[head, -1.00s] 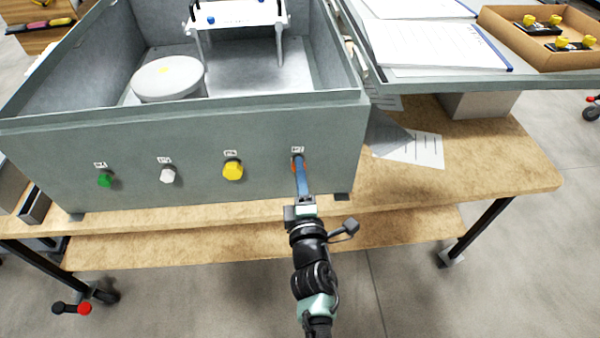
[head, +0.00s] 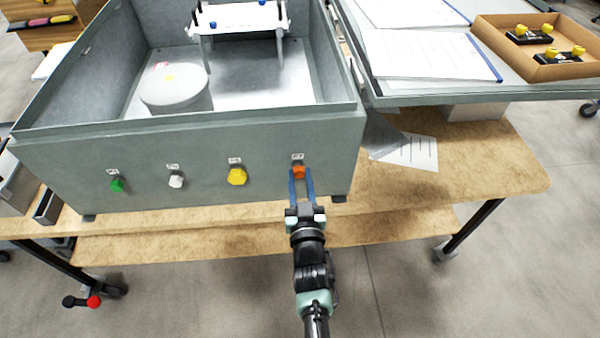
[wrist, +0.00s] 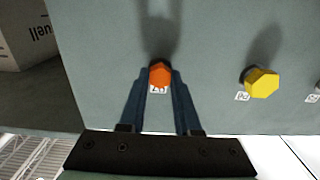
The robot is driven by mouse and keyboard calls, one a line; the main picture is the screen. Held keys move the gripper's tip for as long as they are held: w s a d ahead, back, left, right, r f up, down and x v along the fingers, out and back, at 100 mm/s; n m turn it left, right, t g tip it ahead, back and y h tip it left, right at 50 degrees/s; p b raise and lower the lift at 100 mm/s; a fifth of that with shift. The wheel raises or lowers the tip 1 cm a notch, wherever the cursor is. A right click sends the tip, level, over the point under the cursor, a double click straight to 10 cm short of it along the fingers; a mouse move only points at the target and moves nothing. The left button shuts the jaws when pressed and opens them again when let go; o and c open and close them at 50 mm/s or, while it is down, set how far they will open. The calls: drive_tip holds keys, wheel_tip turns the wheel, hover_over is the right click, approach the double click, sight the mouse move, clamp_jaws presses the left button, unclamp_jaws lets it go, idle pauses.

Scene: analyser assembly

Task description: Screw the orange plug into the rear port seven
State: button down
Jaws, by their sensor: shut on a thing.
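The orange plug (head: 299,172) sits at the rightmost port on the front-facing wall of the grey analyser case (head: 205,150), under a small label. My gripper (head: 301,177) points at that wall, its two blue fingers on either side of the plug and shut on it. In the wrist view the orange hexagonal head (wrist: 160,73) shows between the fingertips (wrist: 160,76), over a partly covered label. How deep the plug sits in the port is hidden.
Yellow (head: 237,177), white (head: 176,181) and green (head: 117,185) plugs sit in the same wall to the left. The case stands on a wooden bench (head: 480,165). A cardboard tray (head: 490,40) and papers (head: 430,55) lie at the upper right. The floor before the bench is clear.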

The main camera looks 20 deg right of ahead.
drive_tip(key=m+p, duration=0.1)
drive_tip(key=m, duration=0.5)
drive_tip(key=c, duration=0.7)
unclamp_jaws()
drive_tip(key=shift+c, duration=0.2)
